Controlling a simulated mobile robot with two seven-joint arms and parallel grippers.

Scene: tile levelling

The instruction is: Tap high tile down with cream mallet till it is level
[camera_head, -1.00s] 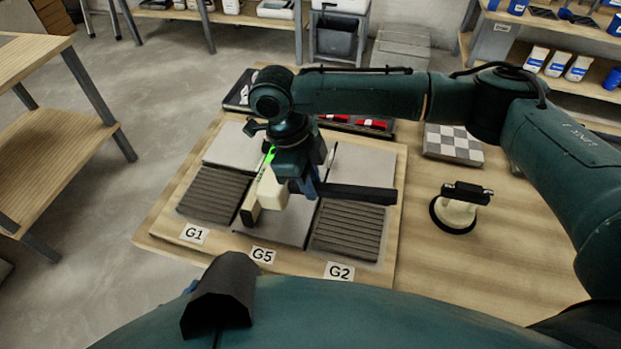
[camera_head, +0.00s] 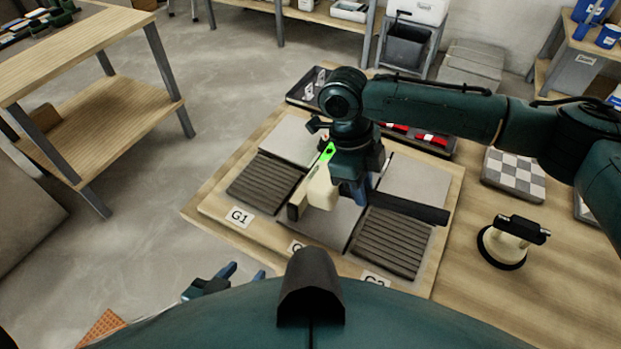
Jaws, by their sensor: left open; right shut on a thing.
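Contact between head and tile cannot be told. A narrow bar with a bright green patch (camera_head: 327,153) lies beside the head, partly hidden. Ribbed dark tiles lie left (camera_head: 264,184) and right (camera_head: 393,242). Which tile is high cannot be told. My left gripper (camera_head: 246,269) is open and empty at the bottom, off the board.
The tiles lie on a wooden board (camera_head: 210,206). A suction lifter (camera_head: 505,243) and a checkered tile sample (camera_head: 514,175) stand to its right. Dark trays (camera_head: 440,150) lie behind. A wooden side table (camera_head: 75,50) stands at left, with open floor between.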

